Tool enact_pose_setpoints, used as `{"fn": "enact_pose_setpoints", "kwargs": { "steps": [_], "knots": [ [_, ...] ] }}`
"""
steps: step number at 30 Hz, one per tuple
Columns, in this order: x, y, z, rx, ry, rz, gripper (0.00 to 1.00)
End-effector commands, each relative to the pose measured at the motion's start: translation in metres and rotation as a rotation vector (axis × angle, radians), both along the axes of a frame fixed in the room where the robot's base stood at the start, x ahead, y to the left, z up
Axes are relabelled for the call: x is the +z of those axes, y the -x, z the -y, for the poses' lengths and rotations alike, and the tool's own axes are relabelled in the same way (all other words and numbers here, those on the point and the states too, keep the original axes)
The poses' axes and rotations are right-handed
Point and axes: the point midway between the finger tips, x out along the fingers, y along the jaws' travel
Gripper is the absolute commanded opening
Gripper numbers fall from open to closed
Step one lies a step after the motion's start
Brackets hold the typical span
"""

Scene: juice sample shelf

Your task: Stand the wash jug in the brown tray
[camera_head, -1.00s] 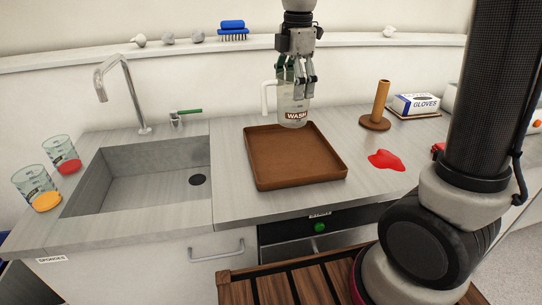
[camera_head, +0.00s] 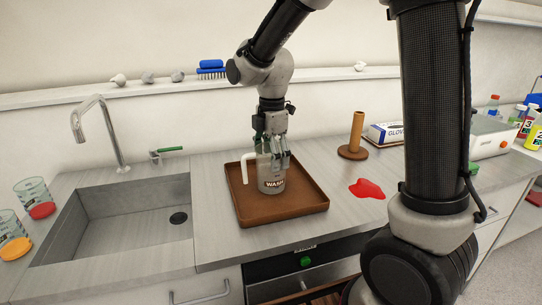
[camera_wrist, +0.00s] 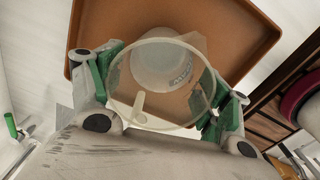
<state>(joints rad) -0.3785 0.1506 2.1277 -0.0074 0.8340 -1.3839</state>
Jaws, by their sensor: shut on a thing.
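The wash jug (camera_head: 270,184) is a clear jug with a white handle and a WASH label. It is upright within the brown tray (camera_head: 299,208), which lies on the counter right of the sink. My gripper (camera_head: 271,155) is above the jug, shut on its upper part. In the wrist view the jug (camera_wrist: 160,68) is seen from above between the green-padded fingers of my gripper (camera_wrist: 160,88), with the brown tray (camera_wrist: 235,25) below it. I cannot tell whether the jug's base touches the tray floor.
A red spill (camera_head: 367,188) and a brown upright holder (camera_head: 355,137) are right of the tray. A glove box (camera_head: 386,133) stands behind.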

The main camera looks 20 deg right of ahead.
Motion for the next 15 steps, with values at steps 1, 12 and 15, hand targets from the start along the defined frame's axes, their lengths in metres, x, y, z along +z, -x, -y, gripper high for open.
{"fn": "enact_pose_setpoints", "kwargs": {
  "steps": [1,12,15],
  "knots": [
    [-0.0007,-0.0001,0.0,0.0,0.0,0.0,0.14],
    [-0.0021,-0.0001,0.0,0.0,0.0,0.0,0.99],
    [-0.002,-0.0001,0.0,0.0,0.0,0.0,0.99]
  ]
}}
